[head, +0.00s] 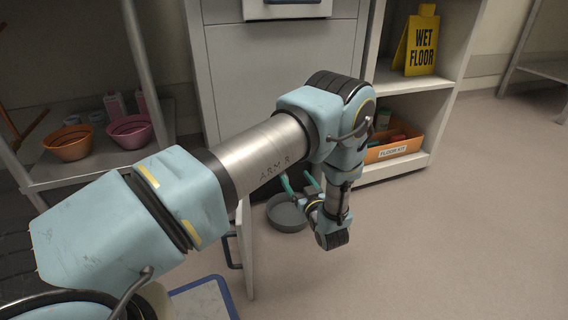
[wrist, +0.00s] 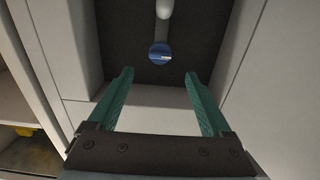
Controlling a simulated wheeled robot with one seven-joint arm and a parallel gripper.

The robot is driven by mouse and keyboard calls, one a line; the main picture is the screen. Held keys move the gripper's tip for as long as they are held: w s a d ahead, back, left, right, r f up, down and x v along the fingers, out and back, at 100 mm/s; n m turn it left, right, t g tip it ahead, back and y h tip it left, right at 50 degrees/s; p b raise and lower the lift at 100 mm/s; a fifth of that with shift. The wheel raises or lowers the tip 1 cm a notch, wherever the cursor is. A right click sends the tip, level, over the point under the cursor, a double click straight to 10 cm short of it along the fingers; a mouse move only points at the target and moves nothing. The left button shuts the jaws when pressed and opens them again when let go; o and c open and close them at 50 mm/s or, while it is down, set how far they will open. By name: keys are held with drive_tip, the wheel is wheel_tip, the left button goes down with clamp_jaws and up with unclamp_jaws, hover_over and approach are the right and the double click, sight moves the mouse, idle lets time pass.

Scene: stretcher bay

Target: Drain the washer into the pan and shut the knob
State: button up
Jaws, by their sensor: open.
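The washer (head: 270,90) is a tall grey cabinet behind my arm. In the wrist view, a round blue knob (wrist: 160,53) with a pale mark across it sits in a dark recess. A pale rounded piece (wrist: 165,8), perhaps a spout, shows beyond it at the top edge. A round grey pan (head: 287,213) is on the floor at the cabinet's foot, partly covered by my gripper. My gripper (wrist: 159,74) is open and empty, its green fingers pointing towards the knob, apart from it. The pan's contents cannot be made out.
An open pale door panel (head: 247,235) with a blue handle stands left of the pan. A shelf at left holds an orange bowl (head: 68,142) and a pink bowl (head: 130,132). At right, shelves hold an orange box (head: 392,150) and a yellow wet-floor sign (head: 417,45). The right floor is clear.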

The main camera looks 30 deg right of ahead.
drive_tip(key=w+d+b, duration=0.1)
drive_tip(key=w+b, duration=0.2)
drive_tip(key=w, duration=0.6)
drive_tip(key=shift+w+b, duration=0.3)
drive_tip(key=shift+b, duration=0.05)
drive_tip(key=shift+d, duration=0.1)
clamp_jaws()
